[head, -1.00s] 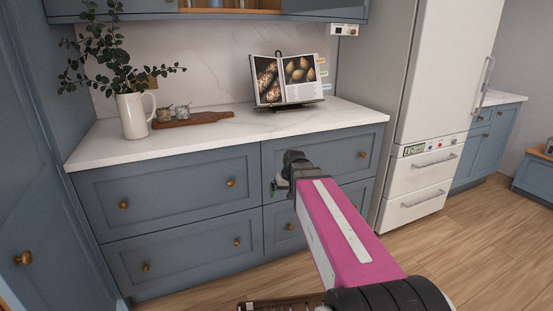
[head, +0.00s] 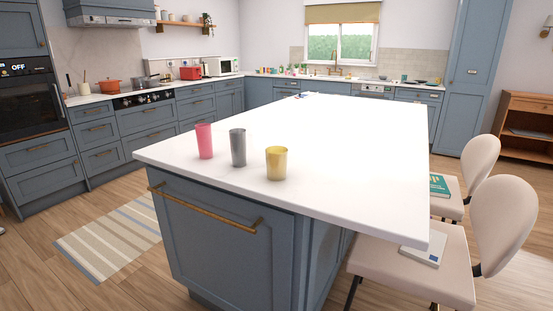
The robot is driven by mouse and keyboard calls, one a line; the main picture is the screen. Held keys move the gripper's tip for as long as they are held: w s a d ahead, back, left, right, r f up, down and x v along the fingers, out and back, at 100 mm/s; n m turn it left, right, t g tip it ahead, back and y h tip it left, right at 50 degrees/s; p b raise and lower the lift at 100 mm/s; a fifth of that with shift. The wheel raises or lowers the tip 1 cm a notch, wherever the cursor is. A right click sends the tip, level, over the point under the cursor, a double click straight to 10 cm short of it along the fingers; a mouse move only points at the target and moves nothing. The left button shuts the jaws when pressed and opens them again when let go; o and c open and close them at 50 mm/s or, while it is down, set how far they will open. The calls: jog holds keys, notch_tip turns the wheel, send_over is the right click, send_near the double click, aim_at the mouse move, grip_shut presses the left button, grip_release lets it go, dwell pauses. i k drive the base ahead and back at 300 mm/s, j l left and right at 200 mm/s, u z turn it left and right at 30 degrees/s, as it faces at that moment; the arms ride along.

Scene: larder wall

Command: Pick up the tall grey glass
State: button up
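The tall grey glass (head: 238,148) stands upright on the white island top (head: 330,150), near its front left end. A pink glass (head: 204,141) stands to its left and a yellow glass (head: 276,163) to its right. All three stand apart, with small gaps between them. My gripper and arm do not show in the head view now.
A brass rail (head: 200,208) runs along the island's front. Cream chairs (head: 430,260) stand along its right side, with books on the seats. A striped rug (head: 110,238) lies on the floor at left. The island top around the glasses is mostly clear.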

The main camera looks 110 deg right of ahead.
aim_at(237, 137)
jog(key=z, duration=4)
jog(key=k+j, duration=0.05)
